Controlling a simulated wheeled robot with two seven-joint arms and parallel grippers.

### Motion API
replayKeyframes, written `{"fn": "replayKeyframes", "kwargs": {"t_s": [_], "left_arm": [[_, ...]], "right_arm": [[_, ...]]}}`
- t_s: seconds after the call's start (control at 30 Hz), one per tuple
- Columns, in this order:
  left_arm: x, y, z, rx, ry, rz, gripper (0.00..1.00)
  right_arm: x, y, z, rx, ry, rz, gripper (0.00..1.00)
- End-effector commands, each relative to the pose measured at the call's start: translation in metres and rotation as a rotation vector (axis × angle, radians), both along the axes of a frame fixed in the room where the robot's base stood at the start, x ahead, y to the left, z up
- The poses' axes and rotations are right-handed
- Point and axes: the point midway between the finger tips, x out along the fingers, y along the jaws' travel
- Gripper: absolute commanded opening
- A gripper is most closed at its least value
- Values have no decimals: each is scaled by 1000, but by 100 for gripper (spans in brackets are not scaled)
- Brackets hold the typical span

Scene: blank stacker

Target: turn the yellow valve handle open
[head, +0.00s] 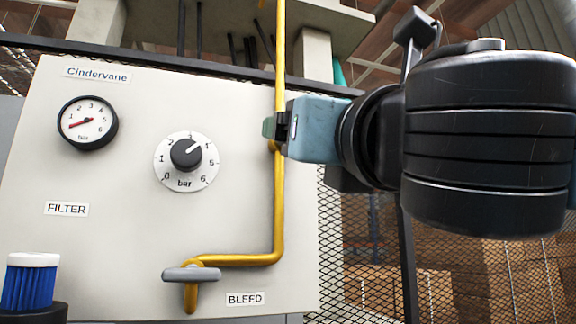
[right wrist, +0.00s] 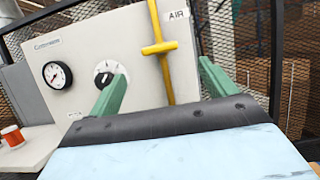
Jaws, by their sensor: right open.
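The yellow valve handle (right wrist: 160,48) shows in the right wrist view as a short bar lying across the vertical yellow pipe (right wrist: 163,75), beside the AIR label (right wrist: 177,16). In the head view my right gripper (head: 270,128) hides most of the handle, and only a bit of yellow shows below the fingers. My right gripper (right wrist: 162,71) is open and empty in the right wrist view. Its green fingers are spread wide, one on each side of the pipe, with the handle beyond the tips. My left gripper is out of view.
The pale panel (head: 110,240) carries a gauge (head: 87,123), a pressure knob (head: 186,155) and a grey handle (head: 192,273) near the BLEED label. An orange spool (right wrist: 13,136) sits left. Mesh fencing (head: 350,240) stands right of the panel.

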Motion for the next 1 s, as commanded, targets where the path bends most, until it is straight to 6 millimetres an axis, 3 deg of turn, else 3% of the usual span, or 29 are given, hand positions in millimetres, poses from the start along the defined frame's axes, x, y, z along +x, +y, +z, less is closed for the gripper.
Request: {"fn": "replayKeyframes", "kwargs": {"t_s": [0.3, 0.5, 0.97, 1.0], "left_arm": [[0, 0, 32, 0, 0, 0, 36], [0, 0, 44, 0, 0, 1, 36], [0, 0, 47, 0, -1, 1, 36], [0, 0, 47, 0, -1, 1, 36]], "right_arm": [[60, 20, 30, 2, 3, 0, 84], [86, 29, 40, 1, 2, 1, 84], [97, 32, 42, 2, 1, 2, 84], [97, 32, 42, 2, 2, 2, 78]]}}
